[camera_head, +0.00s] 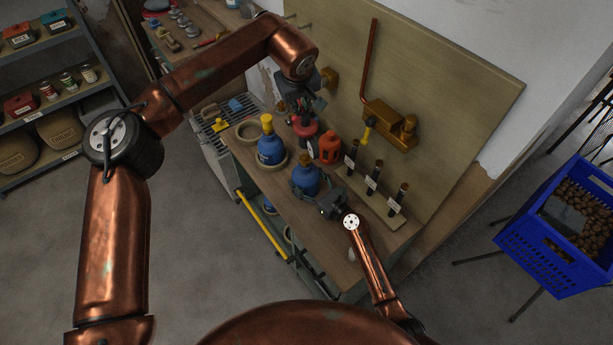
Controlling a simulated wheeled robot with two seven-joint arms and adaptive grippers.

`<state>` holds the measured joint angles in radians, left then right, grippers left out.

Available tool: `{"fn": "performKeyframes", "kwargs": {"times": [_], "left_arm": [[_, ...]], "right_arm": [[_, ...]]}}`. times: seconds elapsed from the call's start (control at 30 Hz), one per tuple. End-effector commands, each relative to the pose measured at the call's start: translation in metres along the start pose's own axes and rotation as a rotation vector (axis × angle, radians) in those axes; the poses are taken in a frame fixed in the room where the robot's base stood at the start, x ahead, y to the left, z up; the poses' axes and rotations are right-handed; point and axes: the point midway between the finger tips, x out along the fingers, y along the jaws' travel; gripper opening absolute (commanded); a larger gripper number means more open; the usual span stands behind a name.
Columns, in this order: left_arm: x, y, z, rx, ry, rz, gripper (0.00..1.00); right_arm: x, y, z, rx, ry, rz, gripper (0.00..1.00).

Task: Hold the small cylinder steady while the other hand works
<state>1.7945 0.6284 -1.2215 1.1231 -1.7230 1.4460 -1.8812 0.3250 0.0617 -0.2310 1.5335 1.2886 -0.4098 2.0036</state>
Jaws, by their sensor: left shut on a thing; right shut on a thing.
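My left gripper (303,115) is above the back of the bench, at a small red object (305,127). It looks shut on that object, though the fingers are dark and partly hidden. My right gripper (318,203) is low over the bench, shut against a blue demijohn (306,178) with a brown stopper, which stands upright. Several small dark cylinders (375,175) stand upright in a pale strip at the right of the bench, apart from both grippers. I cannot tell which thing is the small cylinder of the task.
A blue demijohn with a yellow cap (269,149) stands in a ring on the bench (265,178). An orange-red bottle (329,148) is close behind. A board with a brass fitting (388,128) rises at the back. A blue crate (550,262) stands at right.

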Motion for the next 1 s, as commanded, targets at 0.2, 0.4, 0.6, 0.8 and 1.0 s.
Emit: {"fn": "performKeyframes", "kwargs": {"times": [0.2, 0.4, 0.6, 0.8, 1.0], "left_arm": [[-0.002, 0.000, -0.001, 0.000, 0.000, 0.001, 0.00], [-0.002, 0.000, -0.001, -0.001, 0.000, 0.001, 0.00], [-0.002, 0.000, -0.001, 0.000, 0.000, 0.001, 0.00], [-0.002, 0.000, -0.001, 0.000, 0.000, 0.001, 0.00], [-0.002, 0.001, -0.001, 0.000, 0.000, 0.001, 0.00]], "right_arm": [[-0.001, 0.000, -0.003, 0.001, 0.005, 0.001, 0.31], [-0.001, 0.000, -0.002, 0.001, 0.003, 0.001, 0.82], [0.000, 0.000, -0.001, 0.000, 0.002, 0.000, 0.90], [-0.001, 0.000, -0.001, 0.000, 0.001, 0.000, 0.90], [-0.021, -0.001, -0.002, 0.002, 0.001, -0.002, 0.90]]}}
